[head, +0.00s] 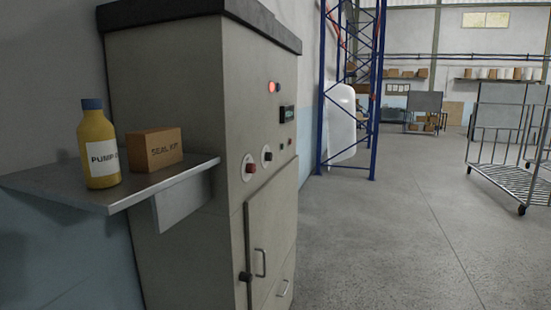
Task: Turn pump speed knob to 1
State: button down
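A tall grey-beige cabinet (180,110) with a dark top stands left of centre, its control face turned to the right and seen at a steep angle. A small round black knob (267,154) on a pale dial sits on that face. A red knob or button (250,168) on a pale plate is lower and to its left. My gripper is not in view.
A wall shelf (140,193) left of the cabinet holds a yellow bottle (98,150) and a "SEAL KIT" box (155,148). A lit red lamp (273,87) and small display (287,114) are above the knobs. Floor right of the cabinet is clear up to a wire cart (500,125).

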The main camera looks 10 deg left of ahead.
aim_at(267, 156)
jog(key=i+l+u, duration=0.2)
jog(key=i+u, duration=0.2)
jog(key=i+l+u, duration=0.4)
jog(key=i, duration=0.1)
